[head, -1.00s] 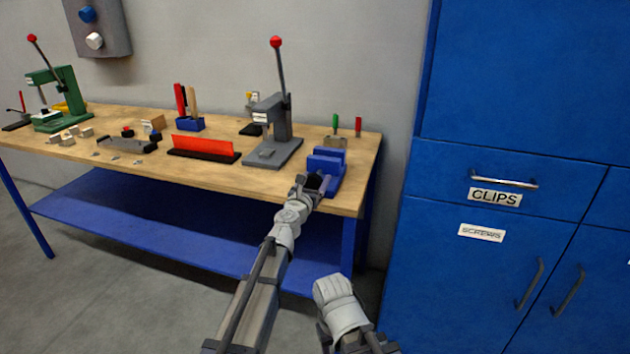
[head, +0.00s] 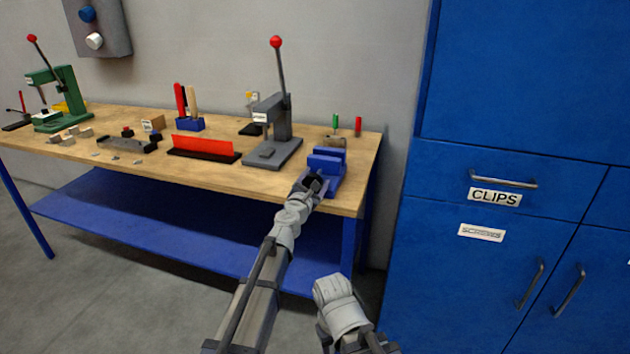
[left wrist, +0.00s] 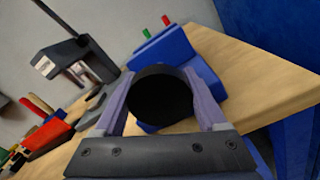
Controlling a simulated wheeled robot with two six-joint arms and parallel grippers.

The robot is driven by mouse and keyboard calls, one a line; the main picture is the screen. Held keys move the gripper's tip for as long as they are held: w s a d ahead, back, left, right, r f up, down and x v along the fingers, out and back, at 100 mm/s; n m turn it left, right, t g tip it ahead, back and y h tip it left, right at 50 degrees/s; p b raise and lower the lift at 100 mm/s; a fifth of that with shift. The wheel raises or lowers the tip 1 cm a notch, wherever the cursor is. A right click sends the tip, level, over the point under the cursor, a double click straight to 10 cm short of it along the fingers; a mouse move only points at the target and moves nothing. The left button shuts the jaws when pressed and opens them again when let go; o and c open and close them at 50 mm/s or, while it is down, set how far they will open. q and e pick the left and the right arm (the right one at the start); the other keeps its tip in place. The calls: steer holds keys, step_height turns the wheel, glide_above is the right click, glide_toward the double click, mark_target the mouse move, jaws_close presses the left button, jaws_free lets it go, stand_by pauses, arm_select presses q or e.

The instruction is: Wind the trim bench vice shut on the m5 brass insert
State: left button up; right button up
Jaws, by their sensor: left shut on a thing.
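The blue bench vice (head: 327,163) stands at the right front of the wooden bench; it also shows in the left wrist view (left wrist: 185,48). A round black knob (left wrist: 160,95) faces the left wrist camera at the vice's front. My left gripper (head: 314,183) is shut on this knob, with one finger on each side of it (left wrist: 163,108). The m5 brass insert cannot be made out; the knob and the gripper hide much of the vice's jaws. My right arm shows low in the head view, but its fingers do not show.
A grey press (head: 274,135) with a red-knobbed lever stands left of the vice. Screwdrivers with green and red handles stand behind it. A black-and-red rack (head: 203,146) lies farther left. A tall blue cabinet (head: 500,200) stands to the right, beyond the bench's end.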

stand_by(0.3)
arm_select(q)
steer(key=o, duration=1.3)
